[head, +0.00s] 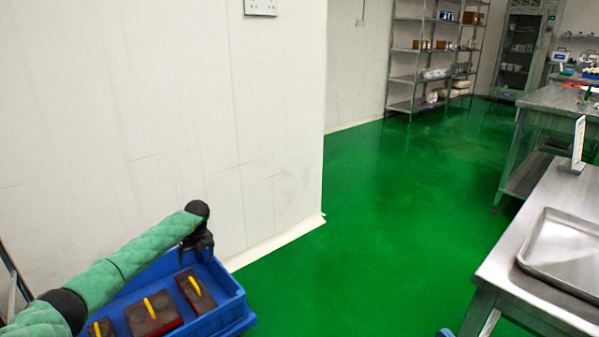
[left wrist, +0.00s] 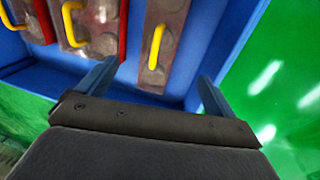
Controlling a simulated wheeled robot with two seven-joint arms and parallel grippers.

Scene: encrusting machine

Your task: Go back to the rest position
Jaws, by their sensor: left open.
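My left arm, in a green padded sleeve, reaches in from the lower left of the head view. My left gripper (head: 197,243) hangs at its end over the far right part of a blue crate (head: 237,308). In the left wrist view the gripper (left wrist: 155,82) has its two blue fingers spread wide, with nothing held between them. Beyond the fingers lie brown blocks with yellow handles in the crate; the nearest block (left wrist: 172,25) lies ahead of the gap. My right gripper is not in view.
A white wall (head: 170,110) stands behind the crate. Green floor (head: 400,200) is open in the middle. A steel table (head: 505,265) with a metal tray (head: 570,245) stands at the right. Shelves (head: 405,80) stand at the back.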

